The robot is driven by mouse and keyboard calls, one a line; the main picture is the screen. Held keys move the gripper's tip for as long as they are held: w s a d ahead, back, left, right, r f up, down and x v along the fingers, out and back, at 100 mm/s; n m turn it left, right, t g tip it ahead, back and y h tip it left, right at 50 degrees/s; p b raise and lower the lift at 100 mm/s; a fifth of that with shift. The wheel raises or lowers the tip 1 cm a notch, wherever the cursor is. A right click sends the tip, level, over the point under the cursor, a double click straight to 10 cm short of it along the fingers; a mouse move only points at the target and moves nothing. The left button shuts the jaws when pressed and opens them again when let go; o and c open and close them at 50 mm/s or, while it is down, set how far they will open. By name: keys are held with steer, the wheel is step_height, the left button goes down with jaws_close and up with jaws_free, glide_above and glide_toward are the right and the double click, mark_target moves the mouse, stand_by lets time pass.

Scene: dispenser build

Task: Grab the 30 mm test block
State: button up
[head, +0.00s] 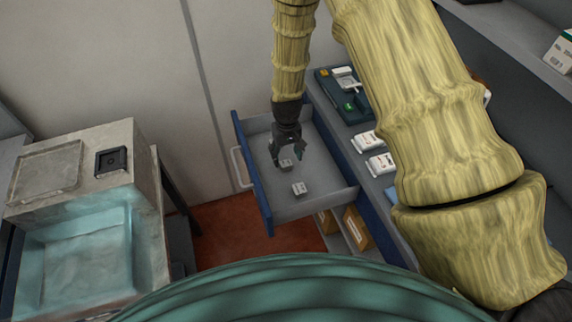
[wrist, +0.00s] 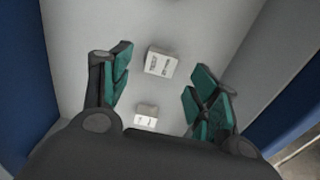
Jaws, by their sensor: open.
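My gripper (head: 286,156) points down into an open drawer (head: 322,193), its fingers apart with nothing held. Two small pale grey blocks lie on the drawer floor. The larger block (wrist: 161,62) has dark print on top, too blurred to read surely; it lies ahead between the fingertips in the wrist view and seems to be the front one (head: 299,189) in the head view. The smaller block (wrist: 146,118) lies closer to the palm, between the fingers in that view; it seems to be the one under my gripper (head: 286,165) in the head view.
White labelled boxes (head: 380,163) and a dark tray (head: 345,98) stand on the counter to the right. A grey machine with a teal basin (head: 75,265) stands at left.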

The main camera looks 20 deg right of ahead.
mark_target(286, 163)
steer(key=shift+a+f+p, duration=0.1)
steer(key=shift+f+p, duration=1)
steer(key=shift+f, duration=0.5)
steer(key=shift+w+f, duration=0.1)
steer(key=shift+f, duration=1)
steer(key=shift+c, duration=0.2)
steer(key=c, duration=1.3)
steer(key=shift+r, duration=0.1)
